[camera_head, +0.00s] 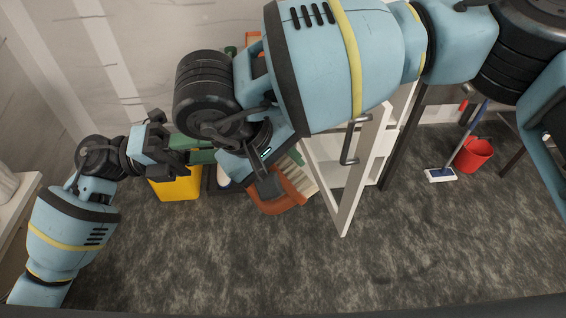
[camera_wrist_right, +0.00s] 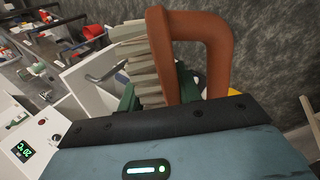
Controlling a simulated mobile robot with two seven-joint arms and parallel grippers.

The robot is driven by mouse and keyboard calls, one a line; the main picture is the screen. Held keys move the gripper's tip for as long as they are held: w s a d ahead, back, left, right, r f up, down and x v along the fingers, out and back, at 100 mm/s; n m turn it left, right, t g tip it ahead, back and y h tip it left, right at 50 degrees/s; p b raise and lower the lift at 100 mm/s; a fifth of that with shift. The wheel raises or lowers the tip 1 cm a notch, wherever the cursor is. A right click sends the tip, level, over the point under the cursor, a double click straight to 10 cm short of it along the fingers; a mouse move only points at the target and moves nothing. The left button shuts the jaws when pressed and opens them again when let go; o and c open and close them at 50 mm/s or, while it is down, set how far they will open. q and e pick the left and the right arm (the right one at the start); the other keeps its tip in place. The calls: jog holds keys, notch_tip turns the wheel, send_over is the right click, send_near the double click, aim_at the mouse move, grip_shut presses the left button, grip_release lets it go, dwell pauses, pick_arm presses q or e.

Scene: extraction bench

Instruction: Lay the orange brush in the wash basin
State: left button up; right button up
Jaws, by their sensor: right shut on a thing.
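The orange brush (camera_head: 280,203) has a loop-shaped handle and cream bristles. My right gripper (camera_head: 267,184) is shut on it and holds it in front of the white cabinet's open door. In the right wrist view the brush (camera_wrist_right: 217,50) stands up beyond the gripper's edge, bristles to the left. The fingertips are hidden there. My left gripper (camera_head: 185,152) is left of the right one, near a green piece; its jaw opening cannot be made out. I cannot make out the wash basin in either view.
A yellow bin (camera_head: 176,188) stands on the floor beneath my left gripper. The white door (camera_head: 356,185) stands open to the right of the brush. A red bucket (camera_head: 474,155) and a mop (camera_head: 441,175) are farther right. The grey floor in front is clear.

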pick_arm(q)
jog(key=s+a+f+n+t+y, duration=0.1)
jog(key=a+f+n+t+y, duration=0.25)
jog(key=f+n+t, duration=0.4)
jog(key=a+f+n+t+y, duration=0.2)
jog(key=f+n+t+y, duration=0.45)
jog(key=n, duration=0.65)
jog(key=s+a+f+n+t+y, duration=0.1)
jog(key=a+f+n+t+y, duration=0.2)
jog(key=f+n, duration=0.7)
jog(key=s+a+f+n+g+y, duration=0.1)
jog(key=s+f+n+g+y, duration=0.3)
jog(key=s+f, duration=1.4)
jog(key=s+n+g, duration=0.2)
jog(key=n+g, duration=0.1)
jog(key=n, duration=0.1)
jog(key=shift+f+g+y, duration=0.3)
jog(key=shift+f+y, duration=0.1)
jog(key=shift+a, duration=0.1)
